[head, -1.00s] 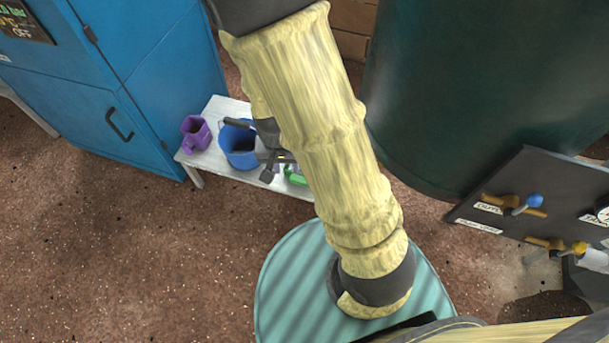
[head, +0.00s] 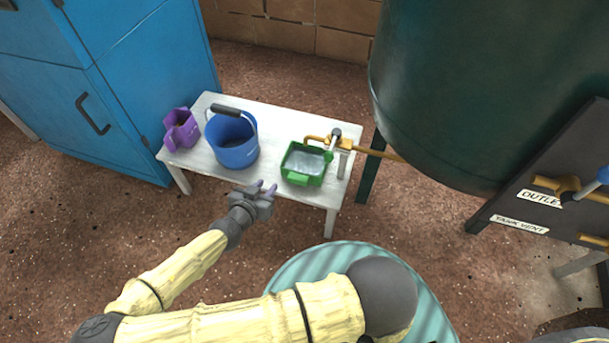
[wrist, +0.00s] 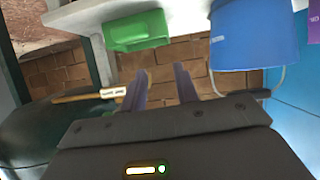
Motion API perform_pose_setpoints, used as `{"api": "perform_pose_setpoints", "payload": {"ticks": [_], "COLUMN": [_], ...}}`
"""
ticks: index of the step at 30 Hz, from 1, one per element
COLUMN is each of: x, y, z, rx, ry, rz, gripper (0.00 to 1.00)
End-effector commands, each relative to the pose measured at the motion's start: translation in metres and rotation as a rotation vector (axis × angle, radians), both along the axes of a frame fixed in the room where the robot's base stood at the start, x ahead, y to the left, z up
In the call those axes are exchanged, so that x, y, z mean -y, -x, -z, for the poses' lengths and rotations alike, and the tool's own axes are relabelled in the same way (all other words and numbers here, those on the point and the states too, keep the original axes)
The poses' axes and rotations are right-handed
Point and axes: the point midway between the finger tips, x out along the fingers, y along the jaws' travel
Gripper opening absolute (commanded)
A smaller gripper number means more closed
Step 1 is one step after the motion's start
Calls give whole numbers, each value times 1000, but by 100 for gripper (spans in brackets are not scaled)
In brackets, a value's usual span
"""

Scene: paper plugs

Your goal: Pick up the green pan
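The green pan (head: 303,164) sits on the right part of the white table, beneath a brass tap, with pale, shiny contents that look like water. In the wrist view the green pan (wrist: 138,31) is at the upper left, ahead of the fingers. My gripper (head: 267,189) is just off the table's front edge, left of the pan and apart from it. In the wrist view my gripper (wrist: 160,88) shows two separated fingers with nothing between them.
A blue bucket (head: 232,142) and a purple container (head: 181,131) stand on the white table (head: 270,118) left of the pan. The brass tap (head: 340,143) reaches over the pan from the dark green tank (head: 470,90). A blue cabinet (head: 130,90) stands at left.

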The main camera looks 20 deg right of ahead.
Motion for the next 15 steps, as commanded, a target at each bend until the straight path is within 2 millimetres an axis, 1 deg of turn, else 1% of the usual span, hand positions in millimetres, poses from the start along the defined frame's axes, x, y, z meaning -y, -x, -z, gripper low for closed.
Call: {"api": "perform_pose_setpoints", "payload": {"ticks": [1, 4, 15], "x": [-5, -11, -9], "y": [-3, -6, -8], "z": [4, 1, 2], "rx": [36, 71, 69], "ry": [6, 4, 3], "rz": [-22, -37, -35], "gripper": [30, 30, 30]}}
